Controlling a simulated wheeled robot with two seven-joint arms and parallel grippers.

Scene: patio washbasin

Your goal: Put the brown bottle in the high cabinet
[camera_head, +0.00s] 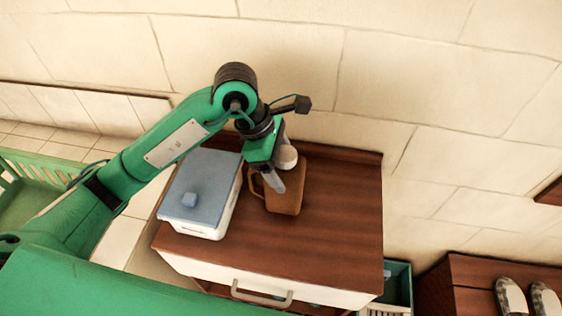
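The brown bottle (289,196) with a side handle and a whitish cap (287,157) stands upright on the wooden top of a white cabinet (335,215). My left gripper (274,180) points down at the bottle from above. One grey finger shows in front of its upper part, near the handle. The other finger is not clearly seen, so I cannot tell whether the gripper is open or closed on the bottle. My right gripper is not in view. I cannot make out which thing is the high cabinet.
A white box with a blue-grey lid (206,183) stands close left of the bottle. The cabinet top is free to the right and front. A tiled wall rises behind. A green crate (398,284) and a wooden unit with slippers (510,297) are at lower right.

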